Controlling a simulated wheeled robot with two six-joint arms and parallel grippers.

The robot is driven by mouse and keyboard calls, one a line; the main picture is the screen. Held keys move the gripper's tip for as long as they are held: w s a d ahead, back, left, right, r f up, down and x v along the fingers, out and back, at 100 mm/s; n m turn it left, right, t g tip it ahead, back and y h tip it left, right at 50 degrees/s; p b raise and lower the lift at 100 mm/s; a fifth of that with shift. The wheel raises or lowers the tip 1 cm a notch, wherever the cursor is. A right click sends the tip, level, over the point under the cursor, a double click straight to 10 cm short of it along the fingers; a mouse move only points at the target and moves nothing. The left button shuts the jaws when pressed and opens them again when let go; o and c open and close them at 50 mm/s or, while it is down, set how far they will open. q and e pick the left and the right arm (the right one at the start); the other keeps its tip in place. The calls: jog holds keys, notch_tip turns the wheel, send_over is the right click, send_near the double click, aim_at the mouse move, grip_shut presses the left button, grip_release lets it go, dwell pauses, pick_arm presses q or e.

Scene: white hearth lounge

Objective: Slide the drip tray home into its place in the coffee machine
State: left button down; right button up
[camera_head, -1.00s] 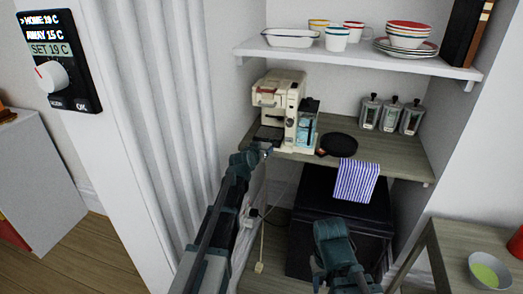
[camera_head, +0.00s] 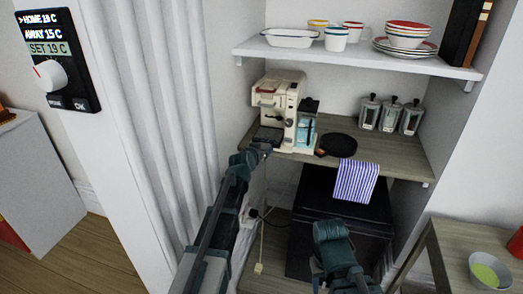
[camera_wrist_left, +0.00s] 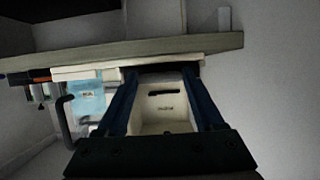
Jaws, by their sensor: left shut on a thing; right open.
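The cream coffee machine (camera_head: 278,98) stands on the wooden shelf, with a blue-tinted clear tank on its right side. The dark drip tray (camera_head: 267,135) is at the foot of its front, low on the left. My left gripper (camera_head: 263,148) is at the tray's near edge, shut on it. In the left wrist view, the fingers of the left gripper (camera_wrist_left: 163,85) flank the dark tray edge (camera_wrist_left: 165,70); cream machine body (camera_wrist_left: 160,112) shows between them. How deep the tray sits is hidden. My right gripper (camera_head: 328,236) is low in front of the black box, open; its fingertips are unclear.
The wooden shelf (camera_head: 385,150) also holds a round black pan (camera_head: 338,144), several metal canisters (camera_head: 391,115) and a striped cloth (camera_head: 352,181) over its edge. A black box (camera_head: 343,195) is below. A ribbed white panel (camera_head: 165,100) stands close left of my left arm.

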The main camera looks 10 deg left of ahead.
pick_arm(q)
jog(key=shift+f, duration=0.1)
dwell(0.8)
grip_release()
jog(key=p+v, duration=0.5)
jog(key=v, duration=0.9)
jog(key=s+d+f+g, duration=0.3)
jog(key=s+f+g, duration=0.35)
jog(key=s, duration=0.35)
jog(key=s+d+f+g, duration=0.3)
jog(key=s+f+g, duration=0.35)
jog(key=s, duration=0.45)
jog(key=s+d+r+m+g+y+p, duration=0.1)
jog(key=s+d+r+m+p, duration=0.2)
jog(key=s+d+r+p, duration=0.4)
jog(key=d+r+p, duration=0.1)
jog(key=d, duration=0.3)
jog(key=shift+s+y+p, duration=0.15)
jog(key=shift+y+p, duration=0.25)
